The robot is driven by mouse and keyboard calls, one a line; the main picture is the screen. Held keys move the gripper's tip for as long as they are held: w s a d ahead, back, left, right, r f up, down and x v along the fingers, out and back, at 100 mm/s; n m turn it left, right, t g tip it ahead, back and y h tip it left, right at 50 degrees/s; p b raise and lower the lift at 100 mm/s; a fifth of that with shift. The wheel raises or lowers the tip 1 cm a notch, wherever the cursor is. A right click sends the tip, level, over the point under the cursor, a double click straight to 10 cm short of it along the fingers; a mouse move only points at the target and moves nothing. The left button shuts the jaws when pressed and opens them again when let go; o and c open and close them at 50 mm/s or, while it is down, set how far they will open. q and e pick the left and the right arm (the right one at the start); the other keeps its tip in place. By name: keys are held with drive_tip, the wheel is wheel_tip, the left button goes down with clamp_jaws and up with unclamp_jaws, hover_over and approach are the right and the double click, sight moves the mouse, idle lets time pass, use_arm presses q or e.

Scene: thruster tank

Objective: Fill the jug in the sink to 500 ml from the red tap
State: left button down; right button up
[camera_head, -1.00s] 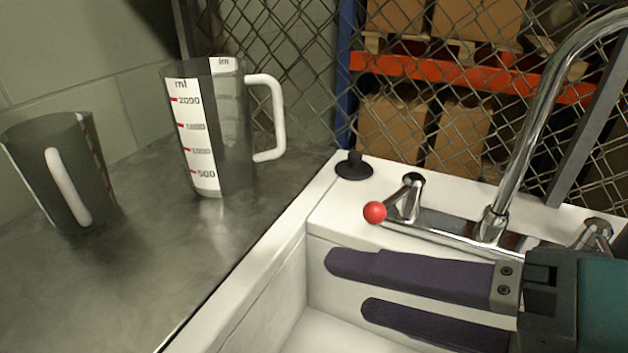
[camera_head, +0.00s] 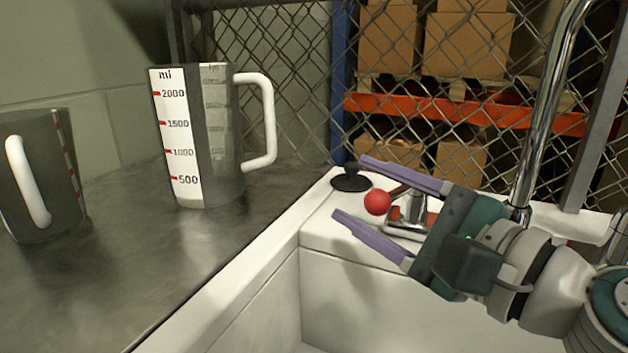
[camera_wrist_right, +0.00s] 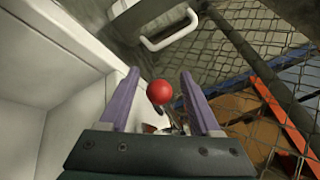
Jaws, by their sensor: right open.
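The red tap's ball knob (camera_head: 377,202) is at the sink's back left; it also shows in the right wrist view (camera_wrist_right: 159,92). My right gripper (camera_head: 348,187) is open, with one purple finger on each side of the knob, apart from it. The chrome spout (camera_head: 545,110) rises behind my right arm. A second jug (camera_head: 60,175) stands farther left, partly cut off. The visible part of the sink (camera_head: 350,300) holds no jug. My left gripper is not in view.
A black plug (camera_head: 351,180) sits on the sink's back left corner. A chain-link fence (camera_head: 290,100) stands close behind the sink, with shelved cardboard boxes (camera_head: 465,45) beyond. The counter (camera_head: 130,270) in front of the jugs is clear.

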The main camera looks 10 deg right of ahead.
drive_tip(key=shift+x, duration=1.05)
clamp_jaws()
drive_tip(key=shift+s, duration=0.1)
idle(0.6)
